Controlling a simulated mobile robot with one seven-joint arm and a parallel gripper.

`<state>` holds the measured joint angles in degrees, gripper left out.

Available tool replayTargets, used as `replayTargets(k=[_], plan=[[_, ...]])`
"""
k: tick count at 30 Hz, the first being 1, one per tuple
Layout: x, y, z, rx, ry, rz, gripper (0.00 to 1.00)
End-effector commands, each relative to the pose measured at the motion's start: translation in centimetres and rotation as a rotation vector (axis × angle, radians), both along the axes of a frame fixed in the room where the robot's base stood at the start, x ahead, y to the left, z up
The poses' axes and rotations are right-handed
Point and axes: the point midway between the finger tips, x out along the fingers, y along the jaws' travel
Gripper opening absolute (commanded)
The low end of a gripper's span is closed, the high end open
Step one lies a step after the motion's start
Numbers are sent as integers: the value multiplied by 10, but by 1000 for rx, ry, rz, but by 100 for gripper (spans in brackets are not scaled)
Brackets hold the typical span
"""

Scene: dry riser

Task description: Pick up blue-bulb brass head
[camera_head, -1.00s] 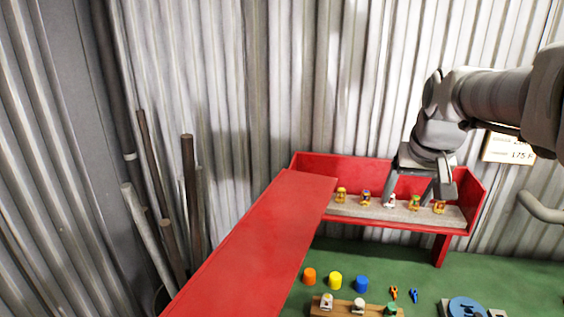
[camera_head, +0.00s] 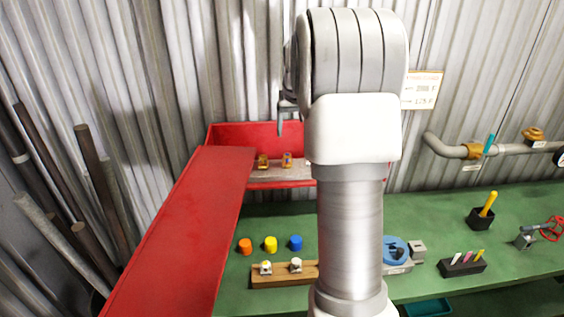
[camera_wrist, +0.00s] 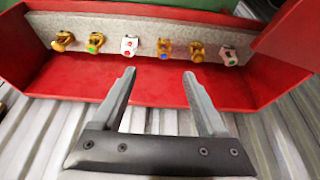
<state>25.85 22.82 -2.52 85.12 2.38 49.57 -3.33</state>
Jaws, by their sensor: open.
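The blue-bulb brass head (camera_wrist: 163,48) stands in a row of small heads on a grey strip in the red shelf, near the middle of the wrist view. Its small bulb looks blue. My gripper (camera_wrist: 159,73) is open and empty, its two fingertips apart and pointing toward the row, with this head beyond the gap between them.
Beside it stand a red-bulb brass head (camera_wrist: 197,52) and a red-bulb white head (camera_wrist: 129,45). Other heads continue outward both ways. The red shelf (camera_wrist: 75,78) has a raised side wall. Coloured caps (camera_head: 270,243) and a wooden block (camera_head: 283,281) sit on the green bench.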

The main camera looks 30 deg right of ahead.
Motion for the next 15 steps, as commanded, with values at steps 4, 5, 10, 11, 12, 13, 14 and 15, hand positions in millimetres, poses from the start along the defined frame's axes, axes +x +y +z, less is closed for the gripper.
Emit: replayTargets(k=[4,5,10,11,12,13,14,15], plan=[[12,-5,-33,3,5,0,75],[14,-6,-39,2,6,1,75],[25,-11,-68,2,4,0,75],[27,-12,-72,2,4,0,75],[29,-13,-76,1,2,0,75],[30,-14,-78,1,2,0,75],[30,-14,-80,1,2,0,75],[31,-14,-82,1,2,0,75]])
